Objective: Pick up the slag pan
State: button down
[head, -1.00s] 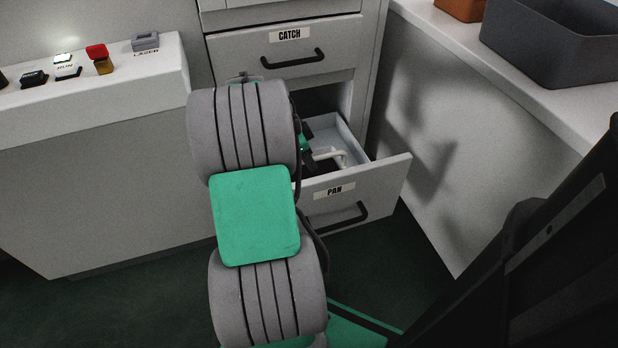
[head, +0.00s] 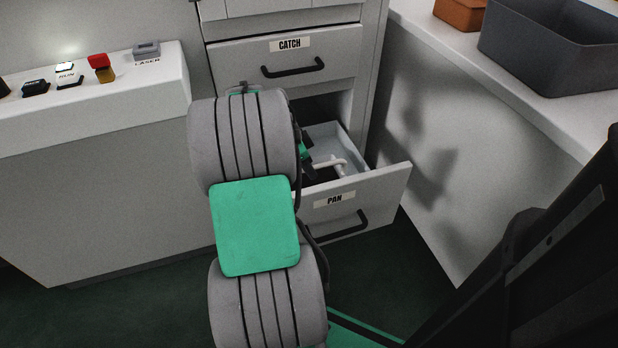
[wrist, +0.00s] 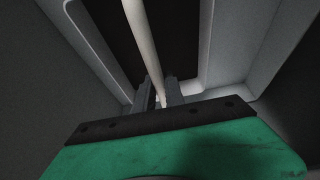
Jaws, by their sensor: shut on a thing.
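The slag pan sits in the open drawer labelled PAN (head: 392,180). Its pale bar handle (head: 330,163) shows in the head view, partly hidden by my arm. In the wrist view the handle (wrist: 140,40) runs from the top edge down between my fingers, above a dark hollow with a light grey rounded rim (wrist: 205,50), which looks like the pan. My gripper (wrist: 159,93) is shut on the handle. In the head view my gripper is mostly hidden behind my arm. I cannot tell whether the pan is clear of the drawer floor.
A shut drawer labelled CATCH (head: 340,55) is directly above the open one. A counter on the right holds a grey bin (head: 550,50) and an orange box (head: 460,12). A console (head: 110,100) with several switches stands on the left. Dark green floor is below.

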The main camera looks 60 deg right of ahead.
jog(key=shift+r, duration=0.15)
notch_tip(320, 180, up, 18)
jog(key=p, duration=0.6)
